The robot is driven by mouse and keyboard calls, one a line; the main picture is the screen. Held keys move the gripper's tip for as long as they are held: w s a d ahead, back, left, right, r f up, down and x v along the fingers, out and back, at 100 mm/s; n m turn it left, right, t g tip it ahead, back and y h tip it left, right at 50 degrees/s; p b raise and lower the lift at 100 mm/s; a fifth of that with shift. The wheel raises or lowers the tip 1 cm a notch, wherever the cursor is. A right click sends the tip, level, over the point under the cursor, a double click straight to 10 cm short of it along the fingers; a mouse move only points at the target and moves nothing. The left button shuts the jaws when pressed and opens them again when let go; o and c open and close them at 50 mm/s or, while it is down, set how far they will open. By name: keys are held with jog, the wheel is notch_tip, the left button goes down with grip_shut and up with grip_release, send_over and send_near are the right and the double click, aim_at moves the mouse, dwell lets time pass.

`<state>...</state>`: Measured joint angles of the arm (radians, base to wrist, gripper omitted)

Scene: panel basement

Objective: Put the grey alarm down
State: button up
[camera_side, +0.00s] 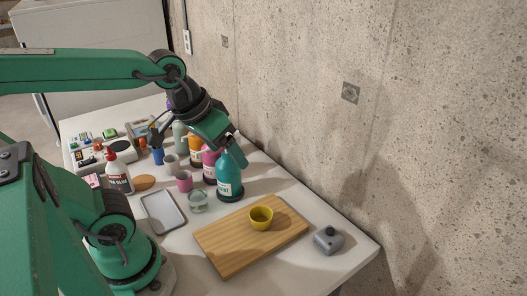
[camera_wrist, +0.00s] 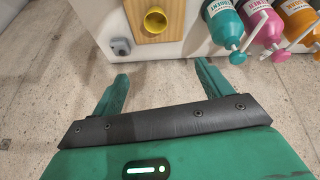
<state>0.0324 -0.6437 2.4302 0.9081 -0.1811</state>
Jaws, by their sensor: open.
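The grey alarm (camera_side: 328,240), a small grey box with a dark round knob on top, sits on the white table near its right front corner, just right of the wooden board. It also shows in the wrist view (camera_wrist: 120,47), beside the board. My gripper (camera_side: 236,154) is in the air over the bottles, well apart from the alarm. In the wrist view my gripper (camera_wrist: 161,73) has its two green fingers spread with nothing between them.
The wooden board (camera_side: 225,250) carries a yellow cup (camera_side: 261,218). A teal bottle (camera_side: 229,175), a pink bottle (camera_side: 210,166) and other items crowd the table below my gripper. A grey tray (camera_side: 162,212) lies left of the board. A concrete wall borders the table's far side.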

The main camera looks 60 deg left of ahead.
jog(key=shift+s+a+f+m, duration=0.15)
jog(key=shift+s+a+m, duration=0.05)
jog(key=shift+s+m, duration=0.25)
jog(key=shift+s+a+f+m, duration=0.1)
jog(key=shift+s+a+m, duration=0.1)
jog(key=shift+s+m, duration=0.25)
jog(key=shift+s, duration=0.1)
dwell(0.6)
